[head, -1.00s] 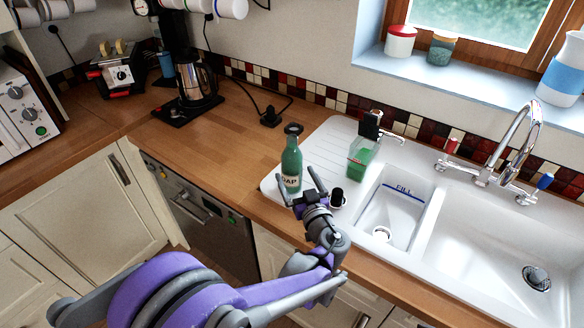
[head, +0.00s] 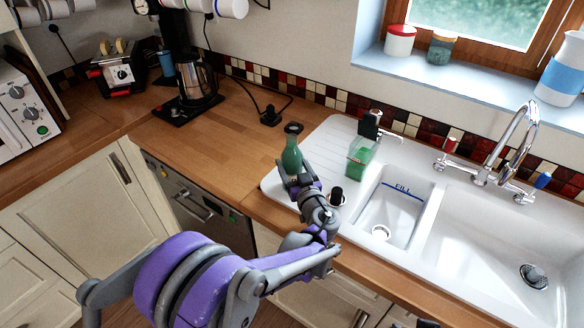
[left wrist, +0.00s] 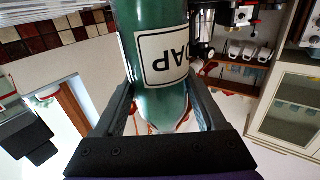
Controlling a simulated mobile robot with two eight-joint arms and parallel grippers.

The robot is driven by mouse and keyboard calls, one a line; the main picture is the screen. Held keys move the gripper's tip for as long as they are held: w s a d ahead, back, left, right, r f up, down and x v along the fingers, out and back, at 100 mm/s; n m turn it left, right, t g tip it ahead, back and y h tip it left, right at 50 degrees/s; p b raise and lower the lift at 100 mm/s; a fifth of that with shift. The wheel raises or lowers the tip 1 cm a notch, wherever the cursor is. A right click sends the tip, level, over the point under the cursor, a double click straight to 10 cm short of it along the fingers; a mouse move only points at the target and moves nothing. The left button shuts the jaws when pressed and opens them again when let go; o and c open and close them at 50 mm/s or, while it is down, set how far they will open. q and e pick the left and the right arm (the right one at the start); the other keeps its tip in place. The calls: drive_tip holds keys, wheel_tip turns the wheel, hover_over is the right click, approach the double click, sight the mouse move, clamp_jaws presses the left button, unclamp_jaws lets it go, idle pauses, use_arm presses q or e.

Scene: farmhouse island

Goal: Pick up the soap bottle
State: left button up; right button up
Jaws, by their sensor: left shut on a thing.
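In the left wrist view the bottle (left wrist: 158,100) lies between the two fingers of my left gripper (left wrist: 163,108), and the white label with black "SOAP" lettering shows in part. I cannot tell whether the bottle is lifted off the drainboard. My right gripper is not in view.
The wooden counter (head: 215,145) to the left is mostly clear. The coffee maker (head: 193,85) is behind it.

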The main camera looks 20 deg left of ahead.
sight(292, 137)
use_arm(q)
clamp_jaws()
wheel_tip(292, 137, up, 10)
drive_tip(key=shift+r+p, duration=0.1)
drive_tip(key=shift+p, duration=0.55)
drive_tip(key=shift+o, duration=2.2)
unclamp_jaws()
clamp_jaws()
